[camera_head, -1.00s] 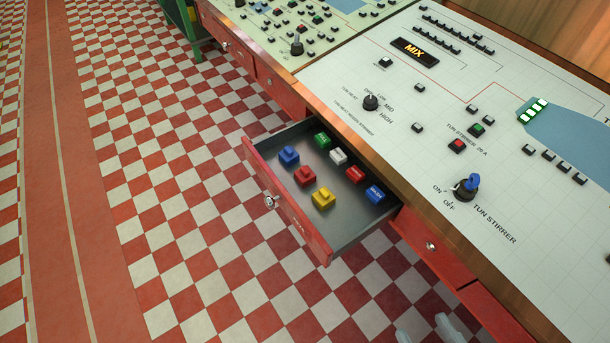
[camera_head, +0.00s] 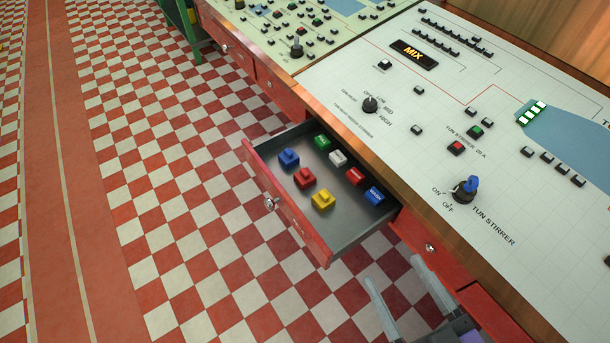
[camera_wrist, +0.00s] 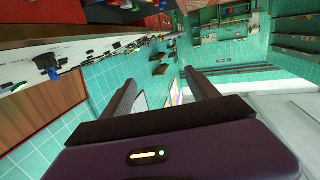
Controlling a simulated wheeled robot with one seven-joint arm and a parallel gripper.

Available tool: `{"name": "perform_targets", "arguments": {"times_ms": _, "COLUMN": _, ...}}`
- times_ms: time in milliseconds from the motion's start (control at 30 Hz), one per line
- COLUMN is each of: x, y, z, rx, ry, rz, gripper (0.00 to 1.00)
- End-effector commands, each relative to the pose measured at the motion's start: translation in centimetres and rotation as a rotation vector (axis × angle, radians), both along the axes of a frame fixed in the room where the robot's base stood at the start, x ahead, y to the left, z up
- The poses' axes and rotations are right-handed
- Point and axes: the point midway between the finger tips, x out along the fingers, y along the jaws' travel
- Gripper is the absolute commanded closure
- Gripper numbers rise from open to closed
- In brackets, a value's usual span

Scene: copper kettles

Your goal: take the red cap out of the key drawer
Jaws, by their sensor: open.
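The key drawer (camera_head: 345,237) is pulled out from the console, its red front facing left. Inside lie several small coloured pieces. One red cap (camera_head: 304,177) is a blocky piece between a blue one and a yellow one. A flatter red piece (camera_head: 354,177) lies nearer the console, between a white one and a blue one. My gripper (camera_head: 398,279) is at the lower right, just outside the drawer, with two parted fingers and nothing between them. In the wrist view the gripper (camera_wrist: 193,82) is open and empty; the drawer does not show there.
The console top (camera_head: 390,150) overhangs the drawer's right side, with knobs and a blue switch key (camera_head: 467,186) standing up. A closed red drawer front (camera_head: 425,245) is beside my gripper. The checkered floor (camera_head: 180,220) to the left is clear.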

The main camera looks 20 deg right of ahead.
Motion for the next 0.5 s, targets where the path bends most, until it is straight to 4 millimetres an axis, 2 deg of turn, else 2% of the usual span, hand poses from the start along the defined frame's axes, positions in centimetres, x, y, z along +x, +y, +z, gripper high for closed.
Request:
{"name": "perform_targets", "arguments": {"times_ms": 33, "x": 2.0, "y": 0.3, "z": 0.0, "rx": -0.002, "ry": -0.022, "rz": 0.012, "gripper": 0.31}}
{"name": "perform_targets", "arguments": {"times_ms": 267, "x": 10.5, "y": 1.2, "z": -1.5, "rx": -0.015, "ry": -0.03, "rz": 0.041, "gripper": 0.31}}
{"name": "perform_targets", "arguments": {"times_ms": 500, "x": 19.9, "y": 2.9, "z": -3.0, "rx": -0.011, "ry": 0.039, "rz": 0.052, "gripper": 0.31}}
